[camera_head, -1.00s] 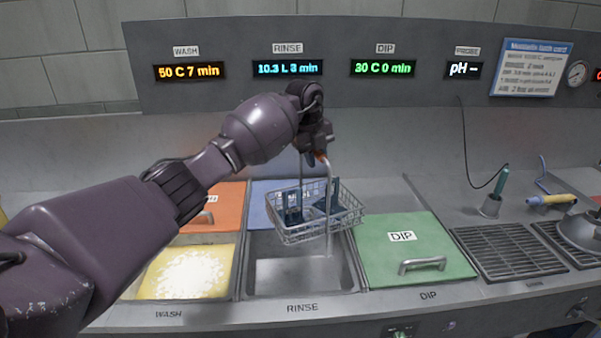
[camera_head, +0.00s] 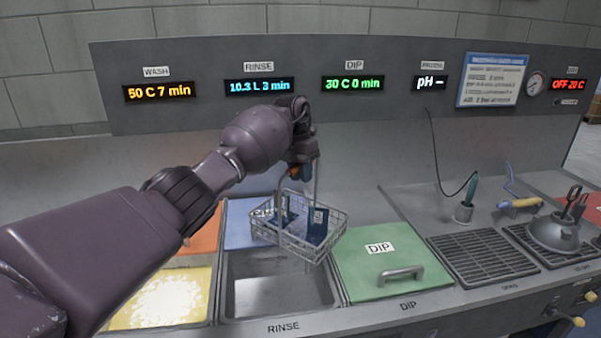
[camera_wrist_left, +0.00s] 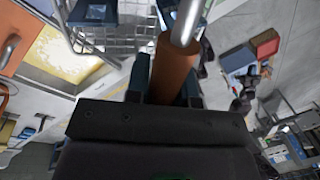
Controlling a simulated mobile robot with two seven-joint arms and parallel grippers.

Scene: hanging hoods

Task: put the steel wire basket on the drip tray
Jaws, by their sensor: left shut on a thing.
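The steel wire basket (camera_head: 288,240) hangs above the open rinse basin (camera_head: 275,290) in the head view, slightly tilted, with blue pieces (camera_head: 318,224) inside. My left gripper (camera_head: 302,172) is above it, shut on the basket's upright handle. The left wrist view shows the handle's orange-brown grip (camera_wrist_left: 172,68) between the jaws and part of the wire basket (camera_wrist_left: 128,42) beyond. A dark slatted drip tray (camera_head: 482,258) lies bare on the counter, right of the green DIP lid. My right gripper is not in view.
The green DIP lid (camera_head: 362,262) with a raised handle lies between the basin and the tray. A second slatted grate (camera_head: 530,240) carries a metal hood-shaped piece (camera_head: 553,234). A holder with a green probe (camera_head: 464,211) stands behind the tray. A display panel (camera_head: 400,110) lines the back.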

